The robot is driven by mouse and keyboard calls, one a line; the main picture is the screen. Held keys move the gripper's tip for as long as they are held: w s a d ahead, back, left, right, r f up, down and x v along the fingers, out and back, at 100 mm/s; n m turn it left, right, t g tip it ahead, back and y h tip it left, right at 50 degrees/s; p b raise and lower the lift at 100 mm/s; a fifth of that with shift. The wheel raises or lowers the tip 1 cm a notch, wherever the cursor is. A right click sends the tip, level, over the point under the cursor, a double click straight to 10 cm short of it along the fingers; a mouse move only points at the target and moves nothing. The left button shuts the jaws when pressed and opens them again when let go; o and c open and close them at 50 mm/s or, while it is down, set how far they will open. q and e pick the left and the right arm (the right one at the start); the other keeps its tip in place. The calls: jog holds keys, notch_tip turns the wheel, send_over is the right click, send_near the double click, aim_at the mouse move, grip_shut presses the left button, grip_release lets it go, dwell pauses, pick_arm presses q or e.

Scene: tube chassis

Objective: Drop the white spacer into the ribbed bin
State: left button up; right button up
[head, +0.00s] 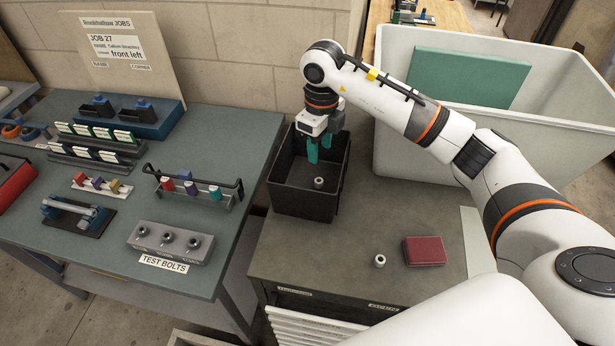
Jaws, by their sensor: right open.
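A small white-grey spacer (319,183) shows inside the open black bin (303,205) on the grey cabinet top. The picture does not settle whether it touches the bin's floor. My right gripper (318,151) has teal fingers and points down over the bin's back part, open and empty, apart from the spacer. A second pale ring-shaped spacer (379,261) stands on the cabinet top near its front edge. My left gripper is out of view.
A dark red box (424,251) lies beside the second spacer. A large pale crate (395,158) with a teal panel (465,77) stands at the back right. The left workbench (90,225) carries racks, bolts and tools.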

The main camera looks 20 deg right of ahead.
notch_tip(320, 180, up, 12)
jog(key=b, duration=0.1)
dwell(0.5)
jog(key=shift+f, duration=0.1)
